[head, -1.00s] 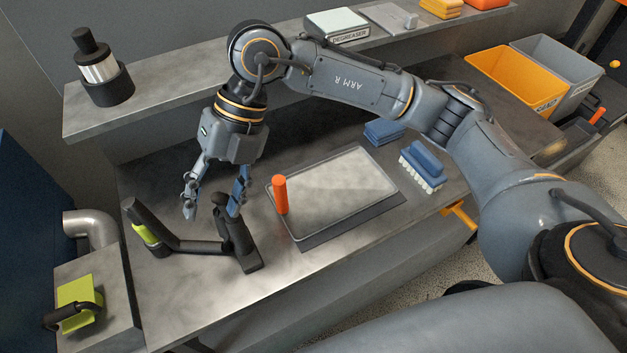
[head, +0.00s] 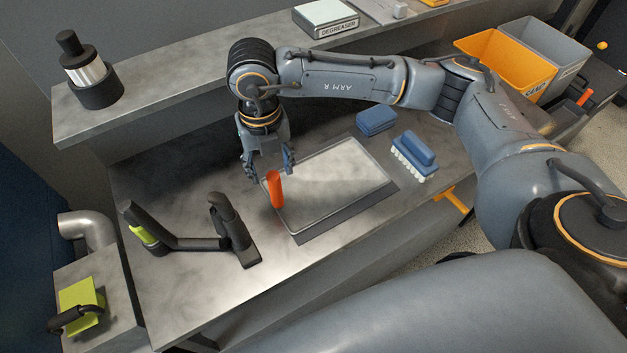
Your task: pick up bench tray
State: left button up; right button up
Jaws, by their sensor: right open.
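The bench tray (head: 335,187) is a flat grey tray on a dark mat on the metal bench. An upright orange handle (head: 275,190) stands at its left end. My right gripper (head: 271,178) comes down from above with its fingers apart, close around or just behind the top of the orange handle. Nothing is held in it. I cannot tell whether a finger touches the handle. My left gripper does not show.
A black tool (head: 190,240) with a green band lies left of the tray. A blue brush (head: 415,155) and folded blue cloths (head: 375,122) lie to the right. A raised shelf (head: 170,105) runs behind, with a black-capped bottle (head: 88,70) and a degreaser box (head: 325,18).

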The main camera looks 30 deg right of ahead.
aim_at(274, 181)
notch_tip(274, 181, down, 4)
jog(key=shift+d+r+p, duration=0.1)
jog(key=shift+r+p, duration=0.1)
jog(key=shift+p, duration=0.7)
jog(key=shift+f, duration=0.6)
grip_shut()
